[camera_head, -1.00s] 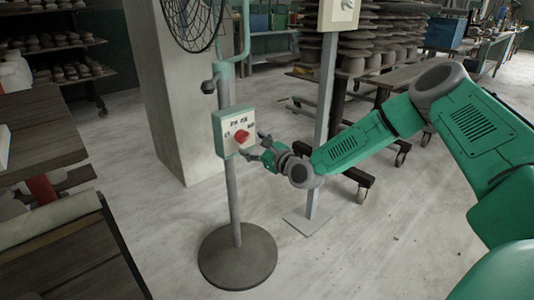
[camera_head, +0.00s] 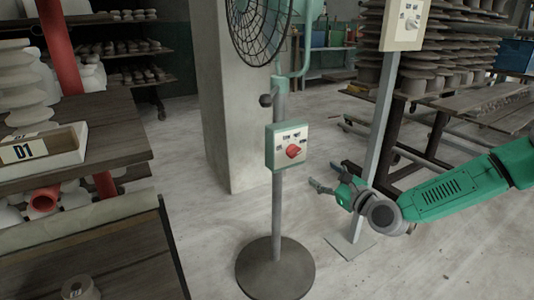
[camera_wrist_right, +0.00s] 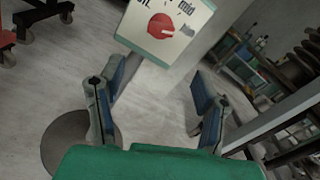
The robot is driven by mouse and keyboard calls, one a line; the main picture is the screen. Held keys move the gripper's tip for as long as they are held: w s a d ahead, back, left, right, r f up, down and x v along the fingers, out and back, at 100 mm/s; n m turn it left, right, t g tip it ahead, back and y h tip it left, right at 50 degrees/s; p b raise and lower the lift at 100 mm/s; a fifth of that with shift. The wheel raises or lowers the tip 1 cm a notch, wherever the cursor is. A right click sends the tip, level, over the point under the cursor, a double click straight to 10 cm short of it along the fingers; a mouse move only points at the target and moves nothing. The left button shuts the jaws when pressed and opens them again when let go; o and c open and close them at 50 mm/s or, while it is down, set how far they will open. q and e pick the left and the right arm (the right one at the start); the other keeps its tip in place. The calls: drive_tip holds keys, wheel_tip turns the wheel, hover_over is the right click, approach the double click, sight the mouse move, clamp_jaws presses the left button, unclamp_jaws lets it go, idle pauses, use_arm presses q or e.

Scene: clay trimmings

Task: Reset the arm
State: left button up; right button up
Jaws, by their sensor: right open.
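My right arm comes in from the right in the head view. Its gripper (camera_head: 322,189) is to the right of the fan's control box and below it, apart from it and empty. In the right wrist view the right gripper (camera_wrist_right: 160,95) has its two fingers spread wide with nothing between them. The control box (camera_head: 287,147) with a red knob (camera_head: 293,152) is on the fan stand's pole. In the right wrist view the red knob (camera_wrist_right: 161,26) shows beyond the fingers, near "mid" lettering. My left gripper is not in view.
The fan (camera_head: 258,30) stands on a round dark base (camera_head: 275,270). A second pole with a switch box (camera_head: 404,24) is behind my right gripper. A wooden table with a tray marked D1 (camera_head: 40,152) is at left. Racks of stacked pottery stand at the back right.

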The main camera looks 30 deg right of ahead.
drive_tip(key=s+a+f+n+g+y, duration=0.2)
drive_tip(key=s+a+f+n+g, duration=0.1)
drive_tip(key=a+f+n, duration=0.3)
drive_tip(key=s+a+f+n+g+y, duration=0.1)
drive_tip(key=s+a+f+n+g, duration=0.3)
drive_tip(key=a, duration=0.5)
drive_tip(key=s+a+f+n+g, duration=0.55)
drive_tip(key=s+f+n, duration=0.5)
drive_tip(key=s, duration=0.25)
drive_tip(key=s+d+f+n+g+h, duration=0.2)
drive_tip(key=s+n, duration=0.4)
drive_tip(key=s, duration=0.2)
drive_tip(key=s+d+f+n+g+h, duration=0.25)
drive_tip(key=s+n, duration=0.25)
drive_tip(key=s, duration=0.4)
wheel_tip(320, 180, up, 18)
drive_tip(key=w+p, duration=0.1)
drive_tip(key=p, duration=1.6)
